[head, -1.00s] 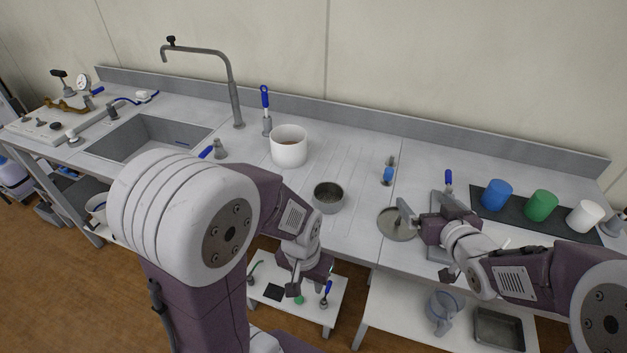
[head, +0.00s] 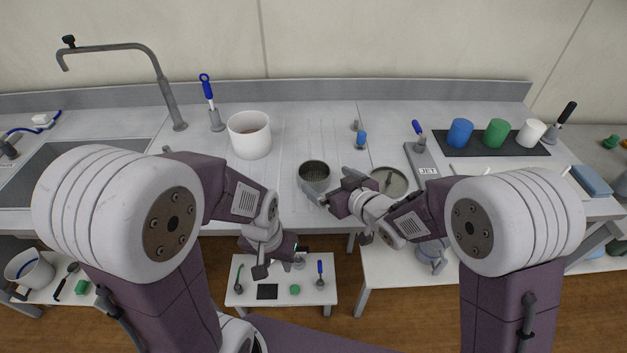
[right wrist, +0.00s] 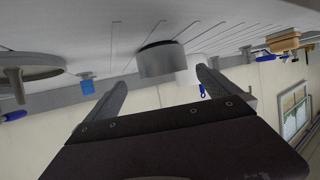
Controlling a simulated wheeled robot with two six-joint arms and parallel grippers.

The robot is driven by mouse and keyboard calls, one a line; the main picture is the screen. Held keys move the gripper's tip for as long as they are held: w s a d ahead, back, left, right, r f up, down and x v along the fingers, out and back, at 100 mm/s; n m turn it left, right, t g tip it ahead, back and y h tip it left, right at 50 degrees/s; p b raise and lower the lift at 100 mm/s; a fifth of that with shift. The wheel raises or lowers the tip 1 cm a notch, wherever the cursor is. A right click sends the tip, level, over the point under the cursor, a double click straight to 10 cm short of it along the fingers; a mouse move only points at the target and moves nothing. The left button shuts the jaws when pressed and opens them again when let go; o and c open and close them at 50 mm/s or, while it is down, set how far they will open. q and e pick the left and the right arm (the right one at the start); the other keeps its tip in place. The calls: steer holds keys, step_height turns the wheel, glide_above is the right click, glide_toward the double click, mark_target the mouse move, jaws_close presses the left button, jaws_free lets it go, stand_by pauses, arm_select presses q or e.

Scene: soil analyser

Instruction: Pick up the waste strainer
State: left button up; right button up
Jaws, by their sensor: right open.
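The waste strainer appears to be the grey metal cup (head: 314,173) with a perforated-looking inside, standing upright on the worktop near its front edge. In the right wrist view, which is upside down, it is the grey cylinder (right wrist: 160,59) just beyond the fingertips. My right gripper (head: 328,190) is beside the cup at its lower right in the head view. Its two fingers (right wrist: 160,80) are spread, with nothing held between them. My left gripper (head: 256,259) hangs low in front of the worktop, away from the cup; its jaw gap is unclear.
A white pot (head: 250,145) stands left of the cup. A round metal pan (head: 391,181) lies to the right, and a small blue-topped item (head: 361,140) stands behind. Blue, green and white cups stand on a dark mat (head: 445,148). A low white stand (head: 330,292) is below.

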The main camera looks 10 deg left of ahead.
mark_target(323, 188)
steer(key=shift+x, duration=0.85)
steer(key=shift+w+a+f, duration=0.2)
steer(key=shift+a, duration=0.1)
steer(key=shift+w, duration=0.1)
steer(key=shift+w+a+f, duration=0.15)
steer(key=shift+a+f, duration=0.05)
steer(key=shift+f, duration=0.05)
steer(key=x, duration=0.4)
steer(key=shift+a+f, duration=0.15)
steer(key=shift+a, duration=0.15)
steer(key=shift+d, duration=0.1)
